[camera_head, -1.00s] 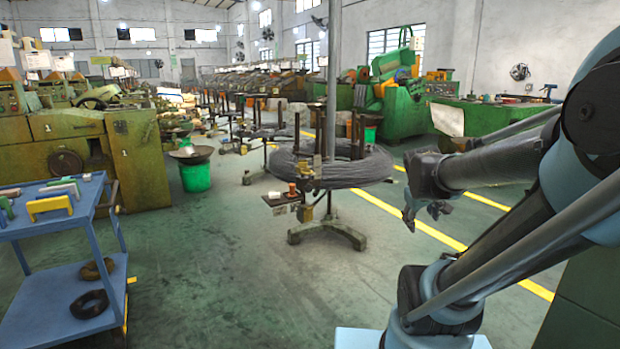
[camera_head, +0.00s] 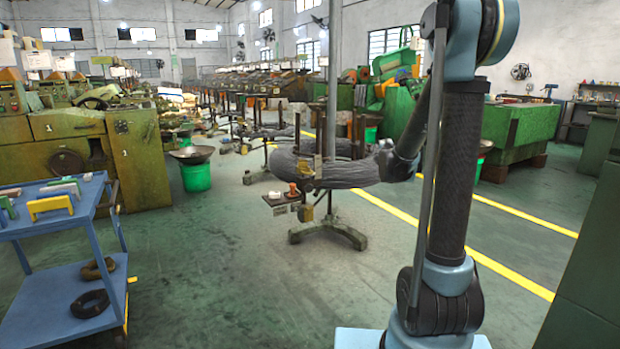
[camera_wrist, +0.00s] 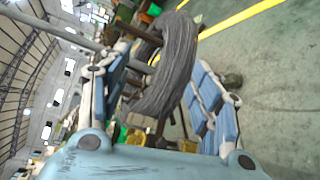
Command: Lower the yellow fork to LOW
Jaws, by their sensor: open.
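I cannot pick out a yellow fork with certainty, nor read a LOW mark. A small yellow part (camera_head: 305,213) sits low on the wire-coil stand (camera_head: 333,232). Its shape is too small to tell. In the wrist view, small yellow parts (camera_wrist: 136,137) show below the coil, just beyond my palm. My gripper (camera_head: 385,158) is at the right side of the grey wire coil (camera_head: 345,174) in the head view. In the wrist view, my gripper (camera_wrist: 160,65) has its blue fingers spread wide, with the coil (camera_wrist: 172,65) seen between them. It holds nothing.
A small shelf (camera_head: 278,200) with a white and an orange piece juts from the stand. A blue cart (camera_head: 60,280) with a yellow bracket (camera_head: 50,206) stands at left. Green machines (camera_head: 515,135) stand at right. The floor (camera_head: 220,270) between is clear.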

